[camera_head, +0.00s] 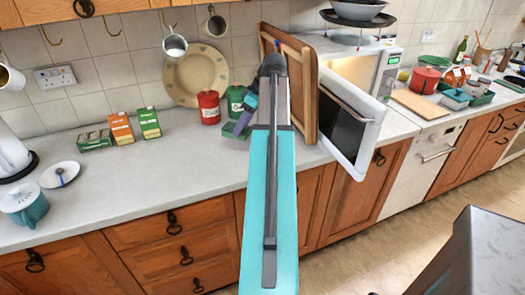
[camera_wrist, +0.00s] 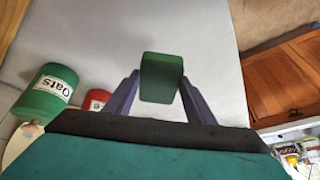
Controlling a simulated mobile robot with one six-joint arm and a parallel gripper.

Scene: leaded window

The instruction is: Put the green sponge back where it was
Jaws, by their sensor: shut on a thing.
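The green sponge (camera_wrist: 162,70) is held between the two purple fingers of my gripper (camera_wrist: 161,88) in the wrist view, over the pale counter. In the head view the sponge (camera_head: 233,131) shows partly behind my arm, below the purple fingers of my gripper (camera_head: 245,116). It is in front of the green and red canisters. I cannot tell whether the sponge touches the counter (camera_head: 170,172).
A wooden board (camera_head: 304,95) is upright right of my arm, beside the open microwave door (camera_head: 350,125). Cartons (camera_head: 121,128) stand left. The front counter is clear.

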